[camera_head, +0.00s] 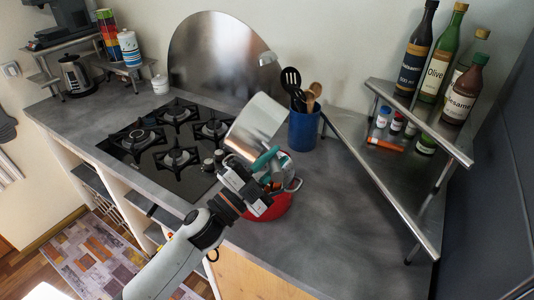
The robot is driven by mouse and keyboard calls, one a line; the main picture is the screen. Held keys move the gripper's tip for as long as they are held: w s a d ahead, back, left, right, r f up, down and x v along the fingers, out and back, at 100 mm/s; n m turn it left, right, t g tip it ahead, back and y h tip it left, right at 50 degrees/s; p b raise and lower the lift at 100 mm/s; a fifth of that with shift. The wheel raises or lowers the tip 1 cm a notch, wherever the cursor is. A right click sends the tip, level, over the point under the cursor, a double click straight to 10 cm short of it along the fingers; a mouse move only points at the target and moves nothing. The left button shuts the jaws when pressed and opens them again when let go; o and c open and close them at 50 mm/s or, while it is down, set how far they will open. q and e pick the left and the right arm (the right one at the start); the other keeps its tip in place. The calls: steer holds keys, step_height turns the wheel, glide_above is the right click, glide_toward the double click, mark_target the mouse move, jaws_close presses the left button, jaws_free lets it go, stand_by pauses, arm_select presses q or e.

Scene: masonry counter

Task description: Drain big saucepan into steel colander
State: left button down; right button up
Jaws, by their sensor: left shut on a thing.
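The big saucepan (258,122) is a shiny steel pan, tilted steeply above the counter between the hob and the blue utensil pot. My left gripper (262,180) is shut at the teal handle (264,159) below the pan, and its jaws partly cover it. A steel colander (291,184), seen by its rim and looped handle, sits behind and right of the gripper. A red bowl (272,209) shows beneath it. The gripper hides much of both, and I cannot see the pan's inside or any flow. My right gripper is out of view.
A black gas hob (166,152) lies left, with a steel splash panel (215,55) behind. A blue utensil pot (303,130) stands close right of the pan. A metal corner shelf (385,160) with bottles and jars is at right. The front right counter (340,235) is clear.

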arm_select(q)
steer(key=shift+a+r, duration=0.15)
steer(key=shift+r, duration=0.1)
steer(key=w+a+r+n+t+y+p, duration=0.2)
steer(key=w+a+n+t+y, duration=0.1)
steer(key=a+n+y, duration=0.2)
steer(key=w+a+r+n+t+y+p, duration=0.2)
steer(key=a+n, duration=0.6)
steer(key=n, duration=0.6)
steer(key=w+a+r+n+t+y+p, duration=0.2)
steer(key=w+a+r+n+t+y, duration=0.2)
steer(key=a+n+y, duration=0.3)
steer(key=w+n+t+y, duration=0.1)
steer(key=n+y, duration=0.1)
steer(key=n, duration=0.1)
steer(key=shift+w+a+r+p, duration=0.15)
steer(key=shift+w+a+p, duration=0.15)
steer(key=shift+a+p, duration=0.05)
stand_by(2.2)
stand_by(1.5)
